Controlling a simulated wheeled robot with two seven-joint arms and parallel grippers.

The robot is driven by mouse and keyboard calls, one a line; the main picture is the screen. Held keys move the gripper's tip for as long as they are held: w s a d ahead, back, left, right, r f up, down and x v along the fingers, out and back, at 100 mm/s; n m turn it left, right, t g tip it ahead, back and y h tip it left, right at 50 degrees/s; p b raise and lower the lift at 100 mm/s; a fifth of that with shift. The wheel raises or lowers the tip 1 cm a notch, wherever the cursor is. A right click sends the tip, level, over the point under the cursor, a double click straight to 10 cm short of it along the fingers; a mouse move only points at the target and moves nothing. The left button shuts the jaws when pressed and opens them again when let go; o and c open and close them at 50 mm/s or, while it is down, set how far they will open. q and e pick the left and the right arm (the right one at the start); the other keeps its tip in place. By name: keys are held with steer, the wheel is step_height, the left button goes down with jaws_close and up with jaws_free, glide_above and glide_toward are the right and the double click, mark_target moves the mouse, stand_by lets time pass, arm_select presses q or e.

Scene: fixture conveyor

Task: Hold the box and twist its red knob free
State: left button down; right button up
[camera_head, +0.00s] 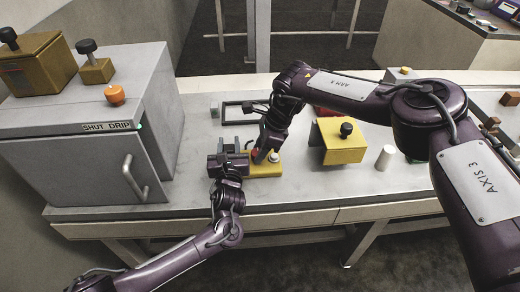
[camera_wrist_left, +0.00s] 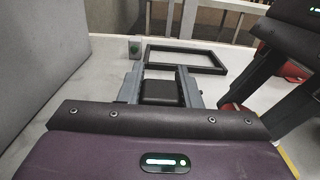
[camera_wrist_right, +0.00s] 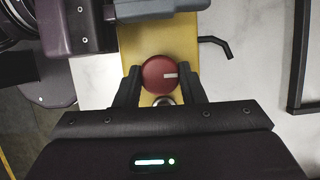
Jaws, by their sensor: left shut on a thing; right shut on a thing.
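The yellow box (camera_head: 267,171) lies on the light table beside the grey cabinet; the right wrist view also shows its yellow top (camera_wrist_right: 160,42). Its round red knob (camera_wrist_right: 160,74) with a white mark sits between the two fingers of my right gripper (camera_wrist_right: 160,90), which is shut on it. In the head view the knob (camera_head: 256,156) is partly covered by that gripper. My left gripper (camera_wrist_left: 160,88) is shut on a dark block (camera_wrist_left: 160,94), which appears to be part of the box. In the right wrist view, the left gripper reaches across the box's upper end.
A grey cabinet (camera_head: 85,165) with a handle stands close on the left. A black rectangular frame (camera_wrist_left: 185,48) lies behind the box. To the right are another yellow box (camera_head: 343,152) with a black knob and a white cylinder (camera_head: 385,158). My right arm spans over the table there.

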steer(key=m+t, duration=0.1)
steer(key=m, duration=0.2)
steer(key=m+t, duration=0.1)
steer(key=m, duration=0.2)
steer(key=shift+s+m+t+h, duration=0.2)
steer(key=shift+m+t+h, duration=0.1)
steer(key=m+h, duration=0.1)
steer(key=m, duration=0.2)
steer(key=m+t, duration=0.1)
steer(key=m, duration=0.1)
steer(key=shift+a+m+h, duration=0.15)
steer(key=shift+m+h, duration=0.25)
steer(key=shift+t, duration=0.3)
steer(key=o, duration=1)
steer(key=shift+s+a, duration=0.1)
